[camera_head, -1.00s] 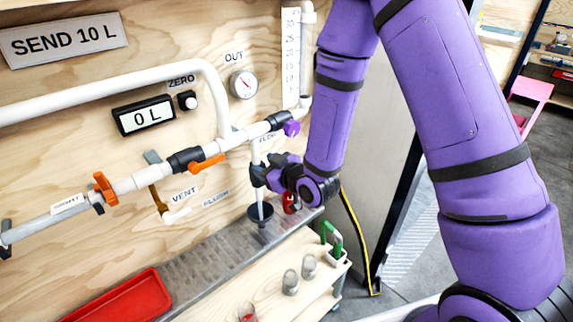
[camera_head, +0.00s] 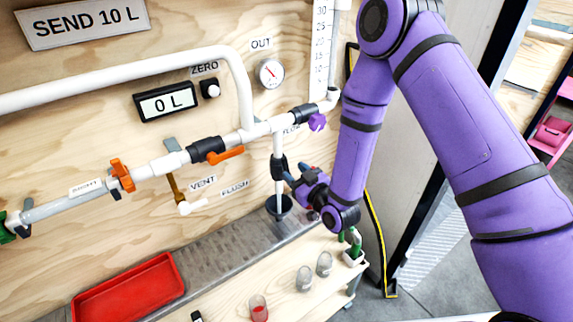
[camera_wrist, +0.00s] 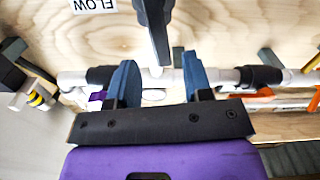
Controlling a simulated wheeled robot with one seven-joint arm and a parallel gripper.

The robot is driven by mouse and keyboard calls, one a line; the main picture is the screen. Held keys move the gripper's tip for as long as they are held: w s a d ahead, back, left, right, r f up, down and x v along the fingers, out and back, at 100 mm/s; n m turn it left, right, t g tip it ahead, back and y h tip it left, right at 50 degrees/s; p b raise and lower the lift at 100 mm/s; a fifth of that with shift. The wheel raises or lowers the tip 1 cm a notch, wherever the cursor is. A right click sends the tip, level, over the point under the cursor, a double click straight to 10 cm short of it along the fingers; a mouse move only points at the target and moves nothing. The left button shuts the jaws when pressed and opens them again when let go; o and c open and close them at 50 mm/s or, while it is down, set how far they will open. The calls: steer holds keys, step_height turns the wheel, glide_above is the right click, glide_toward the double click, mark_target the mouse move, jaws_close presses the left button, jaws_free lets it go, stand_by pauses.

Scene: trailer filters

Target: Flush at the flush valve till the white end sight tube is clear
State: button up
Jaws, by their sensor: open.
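The white pipe line runs along the plywood wall. A section of tube labelled SIGHT (camera_head: 62,203) at its left looks pale grey; I cannot tell how clear it is. A vertical pipe with a black valve body (camera_head: 277,166) hangs from the line, right of the FLUSH label (camera_head: 234,187), its lower end at a dark cup (camera_head: 279,207). My gripper (camera_head: 293,181) is close beside this pipe on its right. In the wrist view my gripper (camera_wrist: 161,75) is open, with a dark bar-shaped part (camera_wrist: 155,28) ahead, its end between the blue fingertips. Contact cannot be told.
The meter display (camera_head: 167,104) reads 0 L. Orange handles (camera_head: 122,174), a brass-coloured vent lever (camera_head: 176,187) and a purple knob (camera_head: 317,122) stick out from the line. Below are a metal drain ledge (camera_head: 215,246), a red tray (camera_head: 130,288) and small glass jars (camera_head: 304,279).

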mark_target(286, 165)
steer(key=shift+x, duration=2.55)
steer(key=shift+a, duration=0.1)
jaws_close()
